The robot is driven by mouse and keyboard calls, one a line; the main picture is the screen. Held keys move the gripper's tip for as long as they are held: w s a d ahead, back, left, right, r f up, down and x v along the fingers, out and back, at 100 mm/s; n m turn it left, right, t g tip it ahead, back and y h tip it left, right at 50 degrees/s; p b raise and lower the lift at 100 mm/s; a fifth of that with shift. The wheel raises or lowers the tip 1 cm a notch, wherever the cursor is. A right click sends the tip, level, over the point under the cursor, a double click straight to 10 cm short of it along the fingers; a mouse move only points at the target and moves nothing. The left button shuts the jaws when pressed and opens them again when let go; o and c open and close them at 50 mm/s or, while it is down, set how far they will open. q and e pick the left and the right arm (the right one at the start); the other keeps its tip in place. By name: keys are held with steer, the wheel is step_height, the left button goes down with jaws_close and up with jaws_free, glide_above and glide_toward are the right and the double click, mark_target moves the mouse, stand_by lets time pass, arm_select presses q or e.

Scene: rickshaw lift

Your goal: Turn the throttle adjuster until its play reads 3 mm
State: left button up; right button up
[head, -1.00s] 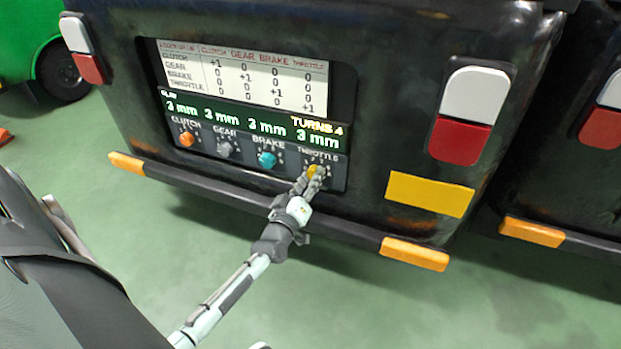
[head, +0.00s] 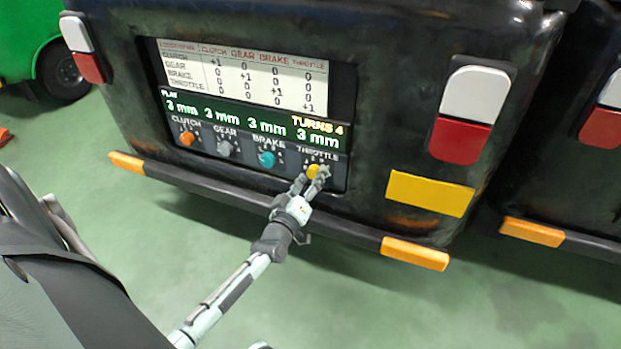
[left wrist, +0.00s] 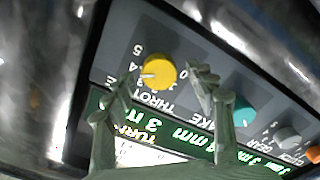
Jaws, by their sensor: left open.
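The yellow throttle adjuster (head: 313,171) is the rightmost knob on the panel at the back of the dark vehicle. The play display (head: 235,123) above it reads 3 mm for throttle, and 3 mm for clutch, gear and brake too, with TURNS 4. My left gripper (head: 311,179) is open, its fingers spread at the knob. In the left wrist view the knob (left wrist: 160,72) shows between the open fingertips (left wrist: 161,78), with clear space on both sides. Its white mark points near the 4. My right gripper is not in view.
The orange clutch knob (head: 187,138), grey gear knob (head: 224,148) and teal brake knob (head: 266,159) sit left of the throttle knob. A chart (head: 250,75) is above the display. The bumper (head: 240,199) juts out below the panel. Open green floor lies in front.

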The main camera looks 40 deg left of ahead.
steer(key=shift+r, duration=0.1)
arm_select(q)
steer(key=v, duration=1.2)
steer(key=s+d+f+m+g+h+p, duration=0.2)
steer(key=d+f+m+g+h+p, duration=0.3)
steer(key=d+m, duration=0.4)
steer(key=s+a+f+m+g+y+p, duration=0.1)
steer(key=s+f+m+g+y, duration=0.1)
steer(key=s+g, duration=0.7)
steer(key=s+m, duration=0.1)
steer(key=s, duration=0.3)
steer(key=shift+s+f+m+g, duration=0.15)
steer(key=shift+s+m+g, duration=0.15)
steer(key=shift+s, duration=0.05)
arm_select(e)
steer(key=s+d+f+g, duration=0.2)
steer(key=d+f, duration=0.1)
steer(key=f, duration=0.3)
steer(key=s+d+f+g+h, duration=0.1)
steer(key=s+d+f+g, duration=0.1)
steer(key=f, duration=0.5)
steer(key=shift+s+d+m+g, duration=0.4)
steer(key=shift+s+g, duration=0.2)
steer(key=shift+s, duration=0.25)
